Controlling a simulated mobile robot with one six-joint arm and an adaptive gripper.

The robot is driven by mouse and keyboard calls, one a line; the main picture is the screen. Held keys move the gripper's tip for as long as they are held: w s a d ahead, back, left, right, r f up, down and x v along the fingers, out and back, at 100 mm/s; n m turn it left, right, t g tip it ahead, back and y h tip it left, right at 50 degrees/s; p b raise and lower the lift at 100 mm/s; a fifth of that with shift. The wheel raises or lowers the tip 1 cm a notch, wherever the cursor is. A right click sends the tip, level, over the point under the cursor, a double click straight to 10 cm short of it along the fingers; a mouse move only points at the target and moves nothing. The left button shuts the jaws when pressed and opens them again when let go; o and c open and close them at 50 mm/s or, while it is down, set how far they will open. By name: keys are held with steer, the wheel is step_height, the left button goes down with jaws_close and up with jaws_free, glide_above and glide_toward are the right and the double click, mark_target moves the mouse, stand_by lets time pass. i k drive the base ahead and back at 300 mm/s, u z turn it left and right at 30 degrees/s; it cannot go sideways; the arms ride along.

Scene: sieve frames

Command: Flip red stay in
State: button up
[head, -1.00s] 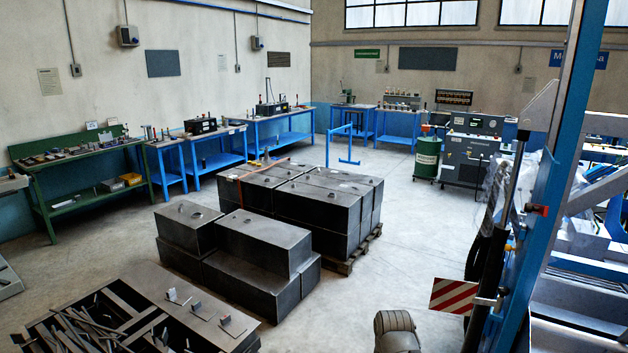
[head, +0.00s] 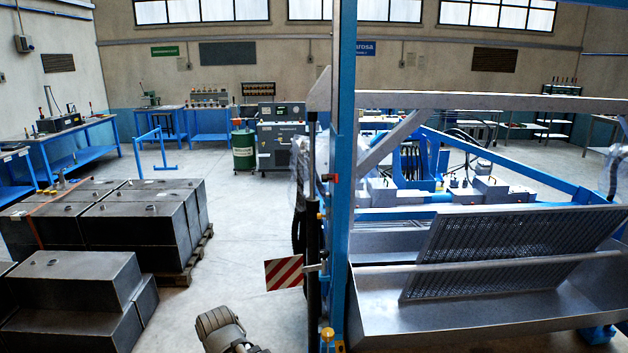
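A small red part (head: 331,178) sits on the blue upright post (head: 342,120) in the middle of the head view. It is too small to tell whether it is the red stay or how it is turned. Right of the post, a perforated sieve panel (head: 500,245) leans tilted in a grey metal trough (head: 450,312). A grey bar crosses in front of the panel. A grey rounded part at the bottom, left of the post, looks like my arm. My gripper does not show.
A red-and-white striped plate (head: 284,273) sticks out left of the post. Dark metal blocks (head: 110,225) stand on a pallet at left. A green drum (head: 243,150) and a grey control cabinet (head: 283,140) stand behind. The floor between blocks and post is clear.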

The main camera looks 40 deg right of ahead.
mark_target(331, 178)
steer(key=u, duration=1.15)
steer(key=i, duration=1.1)
steer(key=z, duration=1.8)
